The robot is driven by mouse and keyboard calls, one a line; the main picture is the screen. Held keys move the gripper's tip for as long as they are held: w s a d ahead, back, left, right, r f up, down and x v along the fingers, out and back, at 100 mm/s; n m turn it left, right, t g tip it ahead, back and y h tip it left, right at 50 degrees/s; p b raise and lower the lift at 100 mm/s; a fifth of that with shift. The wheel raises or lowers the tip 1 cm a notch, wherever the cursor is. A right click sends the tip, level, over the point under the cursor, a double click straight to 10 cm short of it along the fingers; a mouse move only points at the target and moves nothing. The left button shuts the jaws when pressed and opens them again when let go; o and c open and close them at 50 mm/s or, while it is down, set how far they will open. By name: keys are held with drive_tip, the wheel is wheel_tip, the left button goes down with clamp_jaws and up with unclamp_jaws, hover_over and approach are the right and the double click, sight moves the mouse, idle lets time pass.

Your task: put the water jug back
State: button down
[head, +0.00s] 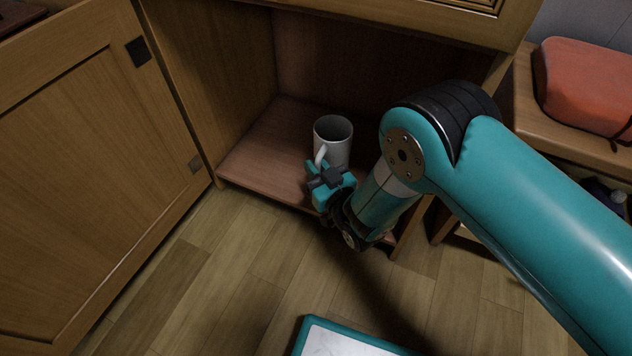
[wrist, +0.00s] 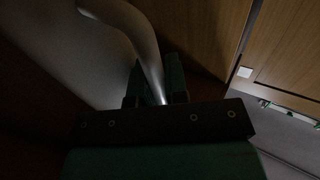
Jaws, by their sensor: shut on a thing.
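The water jug (head: 333,138) is a white, open-topped vessel with a side handle. In the head view it is upright inside the open cabinet, at or just above the cabinet floor; I cannot tell whether its base touches. My gripper (head: 322,170) is at the jug's near side, shut on its handle. In the wrist view the pale handle (wrist: 147,45) runs down between the two fingers of my gripper (wrist: 158,88), with the jug's body (wrist: 75,50) dark at the left. My gripper and arm hide the jug's lower part.
The cabinet floor (head: 262,150) is bare left of the jug. The cabinet door (head: 90,170) stands open at the left. A wooden bench (head: 522,100) with a red bag (head: 585,85) is at the right. A teal-edged, white-topped object (head: 345,342) lies at the bottom.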

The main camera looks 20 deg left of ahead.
drive_tip(key=shift+f+b, duration=1.1)
drive_tip(key=shift+f, duration=0.95)
drive_tip(key=shift+f, duration=0.1)
drive_tip(key=c, duration=1.1)
unclamp_jaws()
drive_tip(key=shift+f, duration=0.1)
